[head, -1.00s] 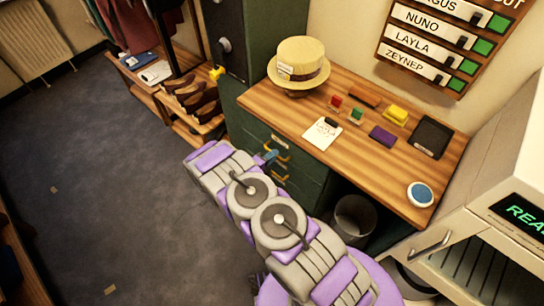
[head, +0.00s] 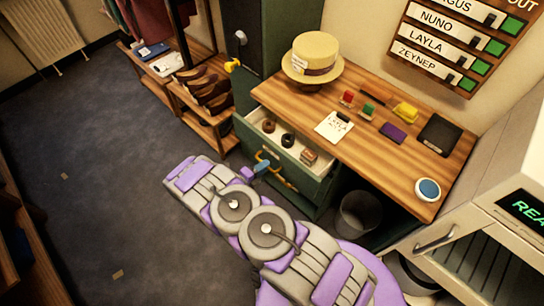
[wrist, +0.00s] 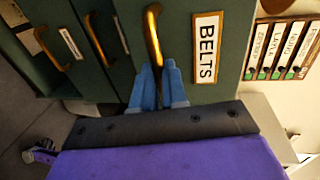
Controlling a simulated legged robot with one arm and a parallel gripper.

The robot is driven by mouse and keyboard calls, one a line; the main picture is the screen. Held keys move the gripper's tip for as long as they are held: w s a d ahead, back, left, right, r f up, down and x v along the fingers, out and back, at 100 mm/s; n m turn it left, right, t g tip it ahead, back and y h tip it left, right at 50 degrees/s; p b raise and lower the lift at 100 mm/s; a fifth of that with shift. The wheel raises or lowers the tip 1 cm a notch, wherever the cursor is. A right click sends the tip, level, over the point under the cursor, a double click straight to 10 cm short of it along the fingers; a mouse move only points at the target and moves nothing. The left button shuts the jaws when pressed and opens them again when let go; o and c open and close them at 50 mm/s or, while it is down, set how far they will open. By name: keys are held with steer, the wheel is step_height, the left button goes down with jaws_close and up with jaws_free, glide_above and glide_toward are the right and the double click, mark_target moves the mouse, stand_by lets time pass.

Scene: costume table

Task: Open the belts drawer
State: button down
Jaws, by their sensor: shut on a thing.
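The belts drawer (head: 297,171) of the green desk cabinet stands pulled out, with rolled belts (head: 288,140) showing inside it in the head view. Its front also fills the upper middle of the wrist view, with a white BELTS label (wrist: 206,48). The brass handle (wrist: 153,35) is beside that label. My gripper (wrist: 158,78) has its blue fingers shut on this handle. In the head view my gripper (head: 254,171) is at the drawer's front; the fingertips are small there.
The wooden desk top (head: 375,165) carries a straw hat (head: 314,55), a note (head: 333,126), stamps and a dark pad. A waste bin (head: 358,214) stands under the desk. A shoe rack (head: 205,100) is left of the cabinet.

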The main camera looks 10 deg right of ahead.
steer(key=f+v, duration=0.2)
steer(key=v, duration=0.9)
steer(key=shift+s+a+f, duration=0.35)
steer(key=shift+s, duration=0.1)
steer(key=c, duration=1.2)
jaws_free()
steer(key=shift+w, duration=0.1)
steer(key=shift+r, duration=0.1)
steer(key=p+v, duration=0.2)
steer(key=v, duration=1.5)
steer(key=shift+a, duration=0.25)
